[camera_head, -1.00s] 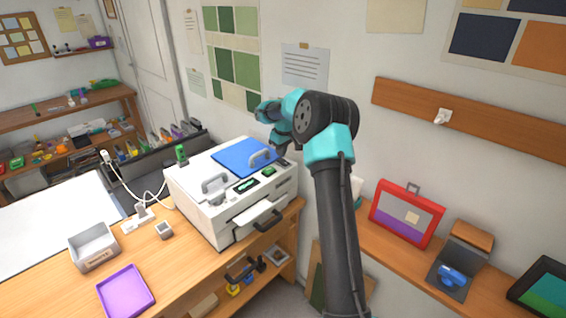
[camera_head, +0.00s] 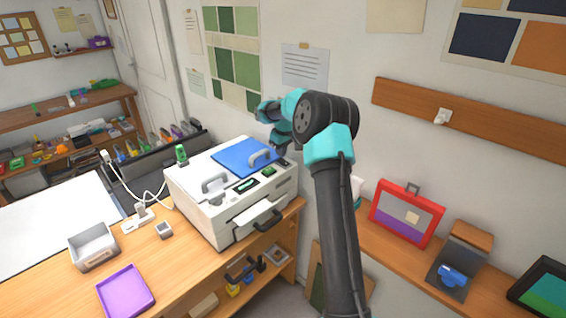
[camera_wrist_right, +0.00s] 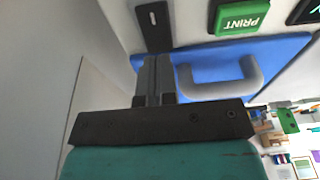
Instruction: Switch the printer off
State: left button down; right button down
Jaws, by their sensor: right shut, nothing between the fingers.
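The white printer (camera_head: 212,218) stands on the wooden bench, with a blue lid panel (camera_head: 236,160) and grey handles on top. A green button marked PRINT (camera_wrist_right: 240,16) sits on its top; it also shows in the head view (camera_head: 268,170). A black switch plate with a small white mark (camera_wrist_right: 152,18) lies beside it, near the printer's right edge. My right gripper (camera_wrist_right: 155,62) is shut and empty. Its fingertips are at the near end of the switch plate; I cannot tell whether they touch it. In the head view my right gripper (camera_head: 280,152) is partly hidden. My left gripper is not in view.
A grey handle (camera_wrist_right: 225,82) rises from the blue panel close beside my right fingers. The wall is close behind my right arm. A grey box (camera_head: 93,247), purple tray (camera_head: 126,291) and white power strip (camera_head: 138,220) with cables lie left of the printer.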

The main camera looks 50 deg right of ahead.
aim_at(281, 160)
jog(key=shift+f, duration=1.25)
dwell(1.3)
jog(key=shift+r, duration=3.55)
